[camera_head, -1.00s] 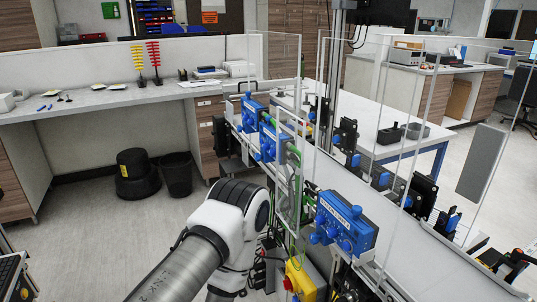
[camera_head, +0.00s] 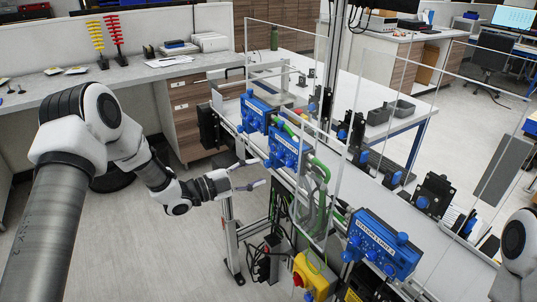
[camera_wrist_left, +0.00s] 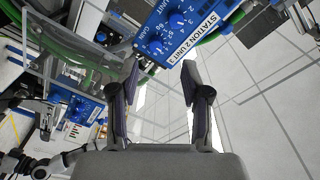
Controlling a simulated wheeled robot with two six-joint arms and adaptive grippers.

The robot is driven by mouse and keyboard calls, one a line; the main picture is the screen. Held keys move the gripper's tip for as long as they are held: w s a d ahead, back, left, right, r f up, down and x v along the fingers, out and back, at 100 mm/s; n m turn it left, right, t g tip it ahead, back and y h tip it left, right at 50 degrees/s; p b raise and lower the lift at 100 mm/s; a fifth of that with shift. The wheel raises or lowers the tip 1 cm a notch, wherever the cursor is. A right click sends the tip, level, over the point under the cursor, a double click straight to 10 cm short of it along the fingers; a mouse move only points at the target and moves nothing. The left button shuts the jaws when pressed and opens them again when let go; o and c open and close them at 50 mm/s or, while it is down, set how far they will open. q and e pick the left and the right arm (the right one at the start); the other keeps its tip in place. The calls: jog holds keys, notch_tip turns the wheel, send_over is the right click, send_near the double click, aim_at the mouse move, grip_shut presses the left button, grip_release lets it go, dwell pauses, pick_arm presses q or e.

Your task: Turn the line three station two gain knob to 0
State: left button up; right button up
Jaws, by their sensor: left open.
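The blue box labelled STATION 2 UNIT 3 (camera_wrist_left: 180,30) is at the top of the left wrist view, with blue knobs and white dial markings on its face. A GAIN label shows at its left side; the pointer setting is too small to read. In the head view I take it to be the middle blue box (camera_head: 285,151) on the conveyor's side. My left gripper (camera_head: 259,172) is open and empty, just left of and below that box. In the left wrist view its fingers (camera_wrist_left: 162,72) are apart, below the box and not touching it. My right gripper is out of view.
Another blue box (camera_head: 256,112) sits farther back, and the station 1 box (camera_head: 383,245) is nearer. Clear panels (camera_head: 345,85) and green hoses (camera_head: 319,205) are close by. A yellow switch box (camera_head: 316,275) is below. Open floor lies left of the conveyor.

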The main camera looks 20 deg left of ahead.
aim_at(287, 165)
pick_arm(q)
jog(key=p+x, duration=0.1)
jog(key=x, duration=0.4)
jog(key=p+x, duration=0.1)
jog(key=x, duration=0.2)
jog(key=shift+s+d+p, duration=0.3)
jog(key=shift+s+d, duration=0.05)
jog(key=shift+d+r, duration=0.1)
jog(key=shift+d, duration=0.4)
jog(key=shift+c, duration=0.7)
grip_shut()
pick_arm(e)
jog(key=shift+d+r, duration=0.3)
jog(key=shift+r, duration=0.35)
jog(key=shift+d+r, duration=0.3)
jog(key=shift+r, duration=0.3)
